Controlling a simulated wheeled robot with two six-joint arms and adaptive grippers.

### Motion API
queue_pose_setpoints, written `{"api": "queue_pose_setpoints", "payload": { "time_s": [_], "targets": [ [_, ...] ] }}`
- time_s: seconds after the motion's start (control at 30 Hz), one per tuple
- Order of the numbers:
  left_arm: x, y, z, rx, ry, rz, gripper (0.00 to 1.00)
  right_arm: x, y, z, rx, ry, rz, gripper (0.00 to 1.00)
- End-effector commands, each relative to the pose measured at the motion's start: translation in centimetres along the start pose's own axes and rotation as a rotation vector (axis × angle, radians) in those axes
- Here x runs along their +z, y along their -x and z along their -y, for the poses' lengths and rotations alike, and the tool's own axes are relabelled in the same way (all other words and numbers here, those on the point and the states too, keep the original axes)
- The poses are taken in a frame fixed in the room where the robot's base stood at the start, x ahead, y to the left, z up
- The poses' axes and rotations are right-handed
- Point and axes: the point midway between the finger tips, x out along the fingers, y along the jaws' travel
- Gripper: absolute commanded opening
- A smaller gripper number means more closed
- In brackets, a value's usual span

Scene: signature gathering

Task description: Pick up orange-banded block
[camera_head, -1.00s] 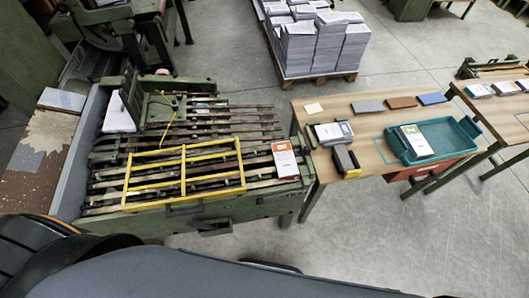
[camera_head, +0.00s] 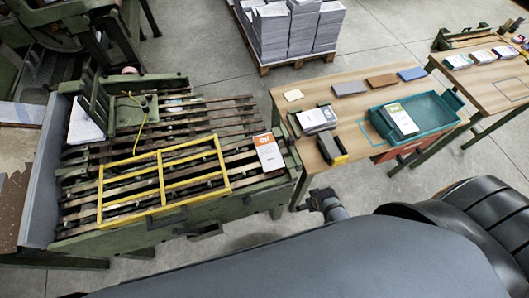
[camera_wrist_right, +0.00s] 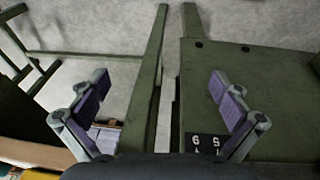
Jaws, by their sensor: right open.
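The orange-banded block (camera_head: 268,151), white with an orange band at its far end, lies on the right edge of the green slatted machine (camera_head: 250,205). My right gripper (camera_head: 314,203) shows small and dark below and right of the block in the head view, apart from it. In the right wrist view the right gripper (camera_wrist_right: 160,85) is open and empty, its purple-padded fingers spread over the floor and green metal parts. The orange band is not visible in that view. My left gripper is not in view.
A yellow frame (camera_head: 161,178) lies on the slats left of the block. The wooden table (camera_head: 345,108) to the right holds a grey-white block (camera_head: 317,119), a black-and-yellow tool (camera_head: 332,148) and a teal tray (camera_head: 437,108) with a block inside. Paper stacks stand behind.

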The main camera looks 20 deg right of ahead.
Motion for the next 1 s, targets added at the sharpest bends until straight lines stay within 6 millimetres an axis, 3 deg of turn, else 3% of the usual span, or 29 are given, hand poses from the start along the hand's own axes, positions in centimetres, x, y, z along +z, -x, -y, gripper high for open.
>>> {"api": "queue_pose_setpoints", "payload": {
  "time_s": [0.57,0.83,1.0],
  "targets": [
    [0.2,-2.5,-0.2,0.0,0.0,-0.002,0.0,-10.8,14.1,0.6,0.0,-0.026,-0.025,1.0],
    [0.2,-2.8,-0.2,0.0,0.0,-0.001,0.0,-15.9,14.8,1.9,-0.023,-0.07,0.075,1.0],
    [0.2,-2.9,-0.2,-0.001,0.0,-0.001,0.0,-20.1,14.6,3.8,-0.051,-0.078,0.151,1.0]
  ]
}}
